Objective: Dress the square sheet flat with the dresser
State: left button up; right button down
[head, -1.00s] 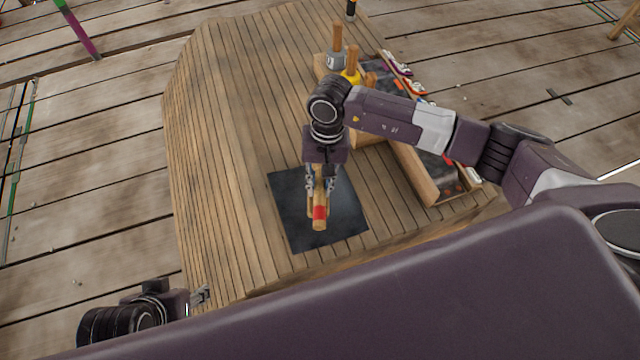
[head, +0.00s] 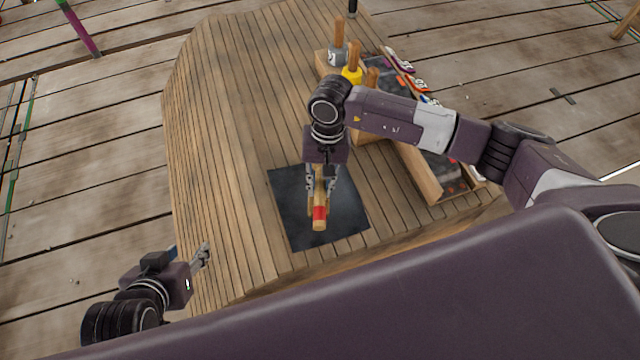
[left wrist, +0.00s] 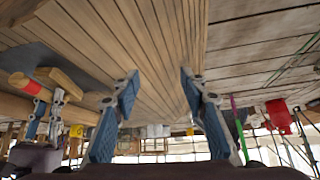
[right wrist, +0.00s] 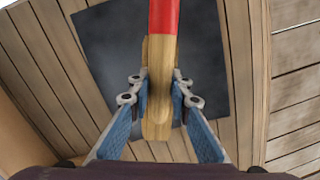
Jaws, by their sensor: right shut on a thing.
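The dark square sheet (head: 289,207) lies on the slatted wooden deck, and it also shows in the right wrist view (right wrist: 100,62). My right gripper (head: 318,192) is over the sheet, shut on the wooden dresser (head: 318,224) with its red band. In the right wrist view the dresser (right wrist: 160,70) stands between the fingers and covers part of the sheet. I cannot tell whether the dresser touches the sheet. My left gripper (head: 204,256) is open and empty at the deck's left front edge. In the left wrist view its fingers (left wrist: 160,85) are spread apart.
A wooden rack holds wooden-handled tools, one with a yellow collar (head: 351,76) and one grey (head: 337,55), behind the right arm. A long tray (head: 425,172) with dark sheets lies to the right. The deck left of the sheet is clear.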

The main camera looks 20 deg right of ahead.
notch_tip(320, 180, up, 4)
jog(key=shift+d+f+p, duration=0.1)
jog(key=shift+f+p, duration=0.15)
jog(key=shift+p, duration=0.75)
pick_arm(q)
jog(key=s+a+f+g+y, duration=0.1)
jog(key=s+g, duration=0.3)
jog(key=s, duration=0.4)
jog(key=shift+s+a+f, duration=0.3)
jog(key=shift+a+f, duration=0.3)
jog(key=shift+a, duration=0.2)
pick_arm(e)
jog(key=shift+s+r, duration=0.1)
jog(key=shift+r, duration=0.25)
